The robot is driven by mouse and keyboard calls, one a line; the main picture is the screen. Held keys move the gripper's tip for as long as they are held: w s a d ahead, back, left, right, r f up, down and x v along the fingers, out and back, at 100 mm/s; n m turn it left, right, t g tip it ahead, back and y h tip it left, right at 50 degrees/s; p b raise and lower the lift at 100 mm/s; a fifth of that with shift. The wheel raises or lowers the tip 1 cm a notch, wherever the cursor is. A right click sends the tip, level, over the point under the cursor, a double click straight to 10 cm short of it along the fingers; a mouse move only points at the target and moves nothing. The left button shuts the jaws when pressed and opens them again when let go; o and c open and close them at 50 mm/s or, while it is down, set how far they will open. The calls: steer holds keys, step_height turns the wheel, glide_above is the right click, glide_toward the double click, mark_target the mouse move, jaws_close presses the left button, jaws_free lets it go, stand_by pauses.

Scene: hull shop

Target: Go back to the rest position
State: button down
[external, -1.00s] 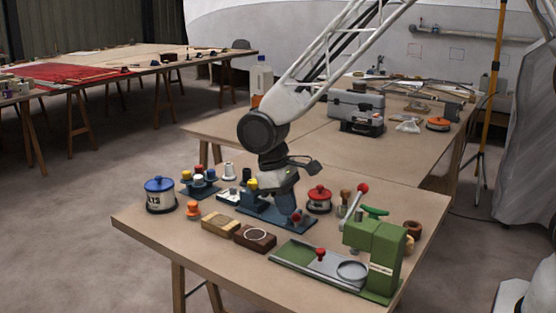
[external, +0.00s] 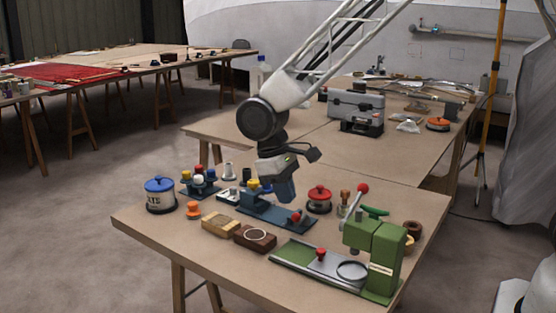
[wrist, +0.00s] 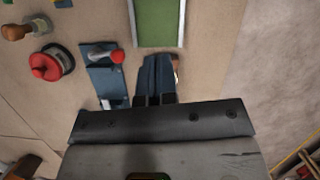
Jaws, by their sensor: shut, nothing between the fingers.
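My gripper (external: 286,192) hangs from the wrist above the near table (external: 150,222), over a blue fixture plate (external: 262,212). Its blue fingers are together with nothing between them. In the wrist view my gripper (wrist: 157,82) points down past the blue plate (wrist: 103,75), which bears a red knob (wrist: 117,56). The fingers look clear of the plate and its knob.
A green press (external: 375,250) with a red-knobbed lever stands at the right front. A red-lidded pot (external: 319,199) is just right of my gripper. A blue-lidded tin (external: 160,196), orange knob (external: 193,211) and wooden blocks (external: 255,238) lie left and front.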

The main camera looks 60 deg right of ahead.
steer(key=s+d+r+m+t, duration=0.1)
steer(key=s+d+r+t, duration=0.2)
steer(key=s+d+r, duration=1.1)
steer(key=s+d+r+t, duration=0.1)
steer(key=s+d+r, duration=0.1)
steer(key=s, duration=0.8)
steer(key=s+d+r+m+t, duration=0.1)
steer(key=s+d, duration=0.3)
steer(key=s, duration=0.6)
steer(key=shift+s+d+r+t, duration=0.3)
steer(key=shift+d+r+t, duration=0.15)
steer(key=shift+r, duration=0.35)
